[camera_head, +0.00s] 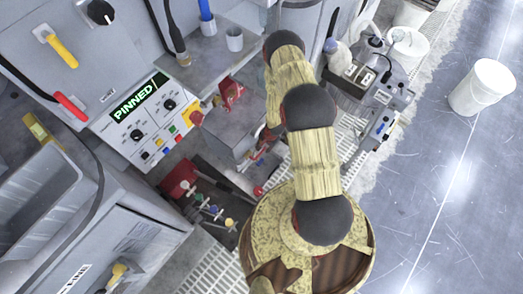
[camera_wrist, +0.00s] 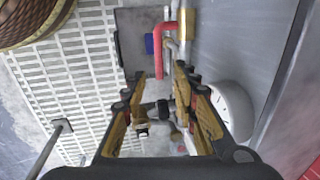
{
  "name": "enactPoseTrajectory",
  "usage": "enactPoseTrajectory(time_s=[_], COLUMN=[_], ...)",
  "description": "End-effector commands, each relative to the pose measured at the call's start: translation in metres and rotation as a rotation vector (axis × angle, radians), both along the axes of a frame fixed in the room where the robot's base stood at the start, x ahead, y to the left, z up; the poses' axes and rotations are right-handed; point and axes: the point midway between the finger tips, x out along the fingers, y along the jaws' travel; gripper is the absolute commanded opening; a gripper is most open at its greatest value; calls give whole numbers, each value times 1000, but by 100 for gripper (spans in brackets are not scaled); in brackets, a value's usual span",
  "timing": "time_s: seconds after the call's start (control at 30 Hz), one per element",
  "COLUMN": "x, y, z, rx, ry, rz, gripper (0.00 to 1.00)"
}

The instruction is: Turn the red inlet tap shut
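A red bent, handle-like part (camera_wrist: 158,50), which looks like the red inlet tap, shows in the wrist view beside a pale pipe. It lies just past my fingertips, in line with the gap between them. My gripper (camera_wrist: 160,73) is open, with a finger on either side of that gap and nothing seen held. I cannot tell if a finger touches the red part. In the head view my gripper (camera_head: 262,152) is small and partly hidden by my arm, low beside the grey machine. A round red knob (camera_head: 258,190) shows below it.
A round white gauge (camera_wrist: 232,108) stands close to the right finger. Small coloured taps (camera_head: 212,208) sit left of my base. A white bucket (camera_head: 482,88) stands on open floor.

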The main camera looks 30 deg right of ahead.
Motion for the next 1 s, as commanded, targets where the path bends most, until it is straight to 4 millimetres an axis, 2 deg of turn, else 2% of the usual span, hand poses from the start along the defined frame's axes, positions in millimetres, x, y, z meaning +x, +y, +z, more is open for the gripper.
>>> enactPoseTrajectory(time_s=[0.3, 0.5, 0.9, 1.0], x=[7, 11, 13, 13], y=[3, 5, 5, 5], z=[-46, -69, -74, -74], rx=[0, 0, 0, 0], ry=[3, 3, 3, 3], rz=[-1, -1, -1, -1], gripper=[29, 29, 29, 23])
